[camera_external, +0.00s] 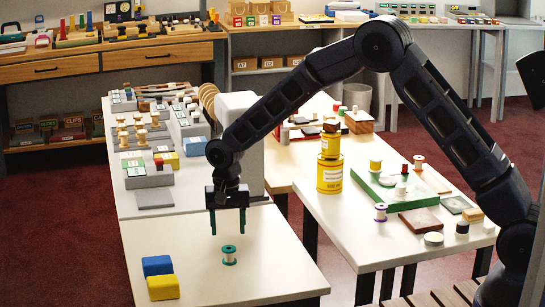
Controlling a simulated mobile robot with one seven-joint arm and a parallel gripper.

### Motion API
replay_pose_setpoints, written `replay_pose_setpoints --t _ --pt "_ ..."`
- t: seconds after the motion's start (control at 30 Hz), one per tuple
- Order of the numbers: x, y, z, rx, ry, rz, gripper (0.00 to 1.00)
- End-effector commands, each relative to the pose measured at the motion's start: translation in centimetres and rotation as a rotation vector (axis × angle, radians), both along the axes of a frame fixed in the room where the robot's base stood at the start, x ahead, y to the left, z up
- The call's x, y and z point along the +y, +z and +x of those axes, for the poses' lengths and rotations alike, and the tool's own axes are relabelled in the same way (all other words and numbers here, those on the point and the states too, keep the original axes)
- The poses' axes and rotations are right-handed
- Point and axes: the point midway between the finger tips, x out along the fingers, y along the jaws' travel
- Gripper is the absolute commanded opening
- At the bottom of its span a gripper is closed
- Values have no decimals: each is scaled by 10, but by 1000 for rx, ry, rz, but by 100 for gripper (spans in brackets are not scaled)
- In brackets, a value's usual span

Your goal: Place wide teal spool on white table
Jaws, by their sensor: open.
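A wide teal spool (229,255) with a pale middle stands upright on the white table (270,262) at the front. My gripper (228,222) points down with its two fingers apart and nothing between them. It is just above the teal spool, with a small gap visible between the fingertips and the spool top. No part of the spool is hidden.
A blue block (157,265) and a yellow block (163,287) lie at the front left. A grey machine (240,140) stands behind my gripper. The right table holds yellow tins (330,173), a green board (375,185) and small spools. The front table's right part is clear.

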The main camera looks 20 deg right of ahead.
Motion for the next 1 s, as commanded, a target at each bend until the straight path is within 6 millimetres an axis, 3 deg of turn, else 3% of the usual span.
replay_pose_setpoints --t 0.23,0.67,0.77,0.87,1.0 --pt "0 34 0 0 0 0 57" --pt "-3 47 1 -1 0 1 57" --pt "-17 62 6 -8 0 8 57" --pt "-45 89 13 -22 4 19 57" --pt "-96 134 20 -45 15 34 57"
